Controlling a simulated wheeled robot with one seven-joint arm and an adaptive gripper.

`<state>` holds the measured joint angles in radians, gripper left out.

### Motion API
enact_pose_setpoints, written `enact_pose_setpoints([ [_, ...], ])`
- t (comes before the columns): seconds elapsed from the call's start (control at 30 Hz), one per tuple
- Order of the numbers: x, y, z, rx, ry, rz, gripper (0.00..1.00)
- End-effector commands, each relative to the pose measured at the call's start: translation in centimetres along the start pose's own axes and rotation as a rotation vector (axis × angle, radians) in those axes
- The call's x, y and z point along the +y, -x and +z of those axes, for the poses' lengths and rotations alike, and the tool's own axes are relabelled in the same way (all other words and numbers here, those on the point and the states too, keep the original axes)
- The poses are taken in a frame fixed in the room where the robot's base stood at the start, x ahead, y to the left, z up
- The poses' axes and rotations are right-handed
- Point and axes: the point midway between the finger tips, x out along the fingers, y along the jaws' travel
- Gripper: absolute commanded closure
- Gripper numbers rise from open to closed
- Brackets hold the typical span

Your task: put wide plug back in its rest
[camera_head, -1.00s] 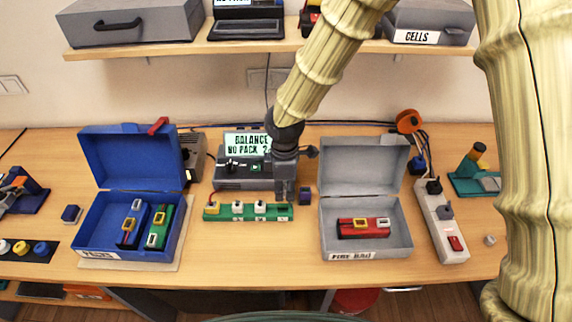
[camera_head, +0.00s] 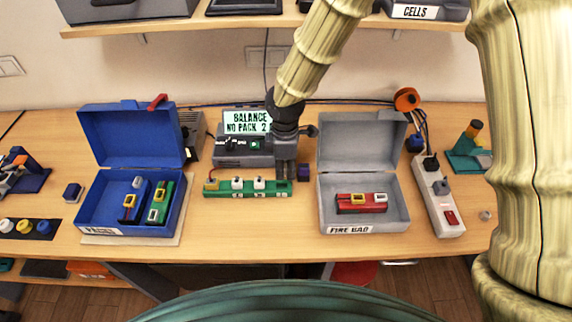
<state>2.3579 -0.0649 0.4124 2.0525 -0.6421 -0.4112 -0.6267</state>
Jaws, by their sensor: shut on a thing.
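My gripper (camera_head: 285,177) points down at the right end of a green strip (camera_head: 222,192) on the table. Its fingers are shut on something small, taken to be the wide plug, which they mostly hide. The strip carries a yellow plug (camera_head: 211,184) at its left end and white plugs (camera_head: 237,183) along its middle. My gripper covers part of the strip's right-end position. I cannot tell whether the held plug touches the strip.
A charger (camera_head: 240,150) reading "BALANCE NO PACK 2" stands behind. A small dark blue block (camera_head: 304,172) sits just right of my gripper. An open blue case (camera_head: 130,230) is left, an open grey case (camera_head: 362,222) right. A power strip (camera_head: 438,200) lies farther right.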

Motion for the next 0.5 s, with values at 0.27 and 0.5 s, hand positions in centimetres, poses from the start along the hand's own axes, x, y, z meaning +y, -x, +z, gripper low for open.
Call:
enact_pose_setpoints([
  [0.27,0.0,-2.4,0.0,0.000,0.001,-0.001,0.94],
  [0.5,0.0,-3.7,0.0,0.000,0.000,0.000,0.94],
])
